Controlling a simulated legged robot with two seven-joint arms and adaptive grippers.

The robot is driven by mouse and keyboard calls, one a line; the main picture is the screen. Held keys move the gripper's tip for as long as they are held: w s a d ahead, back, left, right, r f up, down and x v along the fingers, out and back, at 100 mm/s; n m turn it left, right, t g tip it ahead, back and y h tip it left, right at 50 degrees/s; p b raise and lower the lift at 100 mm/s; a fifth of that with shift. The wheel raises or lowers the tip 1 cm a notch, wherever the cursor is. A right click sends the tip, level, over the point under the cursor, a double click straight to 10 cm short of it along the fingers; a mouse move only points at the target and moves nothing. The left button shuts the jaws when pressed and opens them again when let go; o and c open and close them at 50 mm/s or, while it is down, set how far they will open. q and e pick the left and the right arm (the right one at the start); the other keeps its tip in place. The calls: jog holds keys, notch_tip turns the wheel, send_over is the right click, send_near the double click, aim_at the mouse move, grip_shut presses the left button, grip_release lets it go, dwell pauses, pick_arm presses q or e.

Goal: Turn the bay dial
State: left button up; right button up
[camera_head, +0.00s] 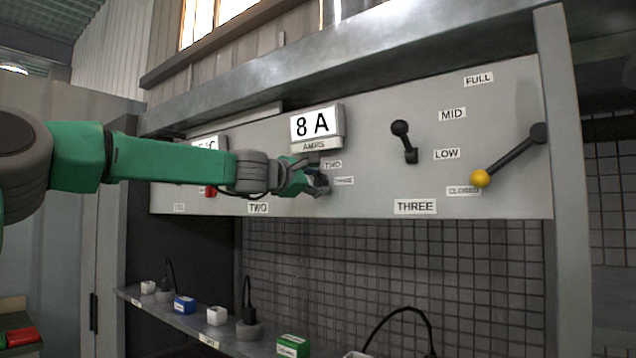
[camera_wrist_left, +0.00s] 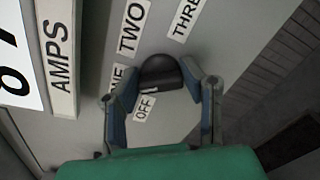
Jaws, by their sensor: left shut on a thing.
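The bay dial (camera_wrist_left: 160,73) is a dark round knob on the grey panel, with labels OFF, ONE, TWO and THREE around it in the left wrist view. My left gripper (camera_wrist_left: 162,95) has a finger on each side of the dial and is shut on it. In the head view my left gripper (camera_head: 318,184) is at the panel under the AMPS display (camera_head: 317,124), which reads 8 A, and it hides most of the dial. The OFF label lies just below the dial in the wrist view. My right gripper is not in view.
To the right on the panel are a black lever (camera_head: 405,142) and a long lever with a yellow knob (camera_head: 480,178), beside labels FULL, MID, LOW and CLOSED. A shelf (camera_head: 190,329) below holds several small blocks and plugs. A red part (camera_head: 210,191) shows behind my left arm.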

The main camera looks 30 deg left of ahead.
pick_arm(q)
jog(key=shift+f+m, duration=0.3)
jog(key=shift+f, duration=0.1)
jog(key=o, duration=1.2)
jog(key=shift+c, duration=0.2)
jog(key=shift+a+r, duration=0.1)
jog(key=shift+a, duration=0.05)
jog(key=shift+a+r, duration=0.1)
jog(key=shift+s, duration=0.3)
jog(key=s, duration=0.6)
jog(key=shift+s+a+f, duration=0.25)
jog(key=shift+a, duration=0.15)
